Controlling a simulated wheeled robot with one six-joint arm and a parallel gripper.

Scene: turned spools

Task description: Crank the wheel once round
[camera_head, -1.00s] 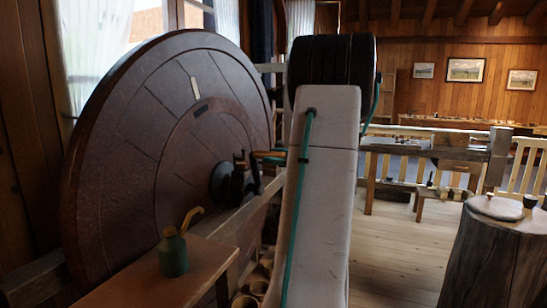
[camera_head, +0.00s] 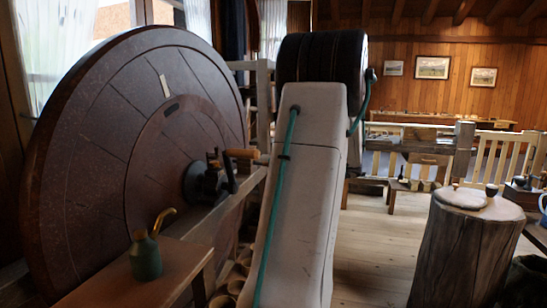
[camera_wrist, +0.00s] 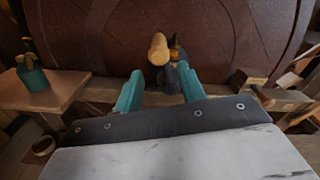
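The large dark brown wheel (camera_head: 110,150) stands upright at the left, with a pale mark (camera_head: 164,85) on its upper face. At its hub is a dark metal crank (camera_head: 205,178) with a wooden handle (camera_head: 242,153) sticking out to the right. In the wrist view the wheel (camera_wrist: 100,45) fills the back, and the handle's round end (camera_wrist: 158,48) points at the camera. My gripper (camera_wrist: 160,72) is open, its teal fingers spread below and either side of the handle, apparently short of it.
A small wooden table (camera_head: 170,265) with a green oil can (camera_head: 145,255) stands before the wheel; the can also shows at the left of the wrist view (camera_wrist: 31,73). A wooden beam (camera_head: 235,200) runs below the hub. A stump (camera_head: 470,250) stands right, with clear floor (camera_head: 385,245) left of it.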

